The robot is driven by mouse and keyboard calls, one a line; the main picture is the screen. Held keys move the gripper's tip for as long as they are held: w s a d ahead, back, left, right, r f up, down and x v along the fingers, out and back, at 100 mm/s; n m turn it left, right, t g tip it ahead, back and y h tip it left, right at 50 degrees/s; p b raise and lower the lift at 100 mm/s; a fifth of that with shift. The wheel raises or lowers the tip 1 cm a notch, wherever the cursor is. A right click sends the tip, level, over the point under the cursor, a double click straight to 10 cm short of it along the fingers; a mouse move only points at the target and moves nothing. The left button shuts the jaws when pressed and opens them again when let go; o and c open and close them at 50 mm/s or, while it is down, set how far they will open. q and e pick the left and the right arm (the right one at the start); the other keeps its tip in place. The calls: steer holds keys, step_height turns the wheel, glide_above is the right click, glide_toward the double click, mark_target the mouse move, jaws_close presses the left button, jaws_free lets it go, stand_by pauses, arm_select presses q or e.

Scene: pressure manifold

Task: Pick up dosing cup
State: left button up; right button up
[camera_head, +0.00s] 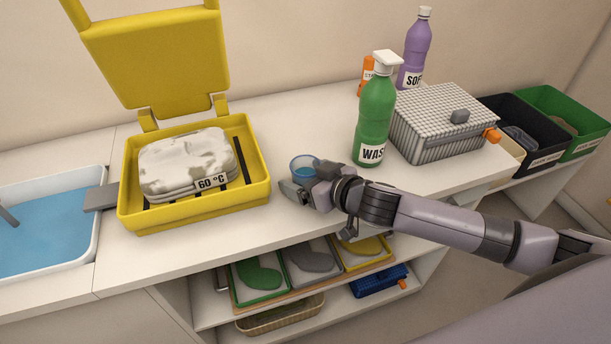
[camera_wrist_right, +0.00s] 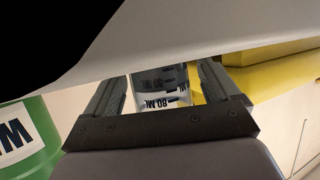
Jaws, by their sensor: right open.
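The dosing cup (camera_head: 303,167) is a small clear cup with a blue tint, upright on the white counter just right of the yellow case. My right gripper (camera_head: 304,188) is at the cup, low over the counter, and hides part of its lower front. In the right wrist view the cup (camera_wrist_right: 162,84) shows an "80 ML" label and stands between the two open fingers of my right gripper (camera_wrist_right: 160,92). I cannot tell whether either finger touches it. My left gripper is not in view.
The green WASH bottle (camera_head: 375,115) stands right of the cup, close to my right arm. The open yellow case (camera_head: 262,187) is left of the cup. A checkered box (camera_head: 440,120) stands farther right. Bare counter (camera_head: 215,240) lies in front of the case.

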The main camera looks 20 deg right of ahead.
steer(key=shift+w+a, duration=0.1)
steer(key=shift+w, duration=0.05)
steer(key=c, duration=1.1)
steer(key=shift+r, duration=0.1)
step_height(320, 180, up, 20)
steer(key=shift+f+p, duration=0.25)
steer(key=shift+p, duration=0.95)
